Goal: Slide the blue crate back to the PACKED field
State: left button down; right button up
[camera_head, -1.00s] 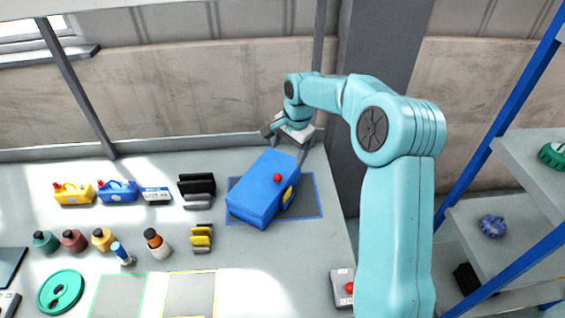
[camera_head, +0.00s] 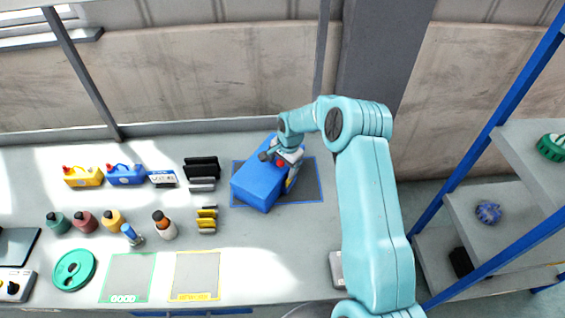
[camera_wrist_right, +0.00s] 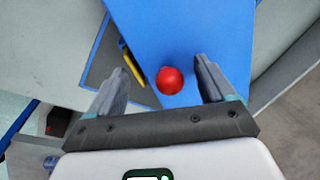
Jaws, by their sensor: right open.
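The blue crate (camera_head: 256,186) sits skewed on the dark blue-edged field (camera_head: 309,184) at the right of the bench. The crate covers much of that field, and bare field shows to its right. A red knob (camera_wrist_right: 170,80) stands on the crate's top, and it also shows in the head view (camera_head: 281,163). My right gripper (camera_wrist_right: 162,72) is open over the crate, with one finger on each side of the knob and a gap visible. In the head view my right gripper (camera_head: 282,162) hides the crate's far right part. My left gripper is not in view.
Black blocks (camera_head: 202,168) and yellow clips (camera_head: 207,218) stand left of the crate. Yellow (camera_head: 83,177) and blue (camera_head: 126,175) jugs and several bottles are further left. A pillar and blue-framed shelves stand right. Bare bench lies in front of the crate.

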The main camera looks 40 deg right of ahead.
jog(key=shift+w+f, duration=0.15)
jog(key=shift+w, duration=0.05)
jog(key=shift+d, duration=0.1)
jog(key=shift+c, duration=1)
jog(key=shift+s, duration=0.2)
grip_shut()
jog(key=shift+w, duration=0.1)
jog(key=shift+s+d+b, duration=0.25)
jog(key=shift+s+b, duration=0.1)
jog(key=shift+s, duration=0.2)
jog(key=shift+s+d, duration=0.15)
jog(key=shift+s, duration=0.3)
jog(key=shift+o, duration=0.3)
grip_release()
jog(key=shift+w, duration=0.1)
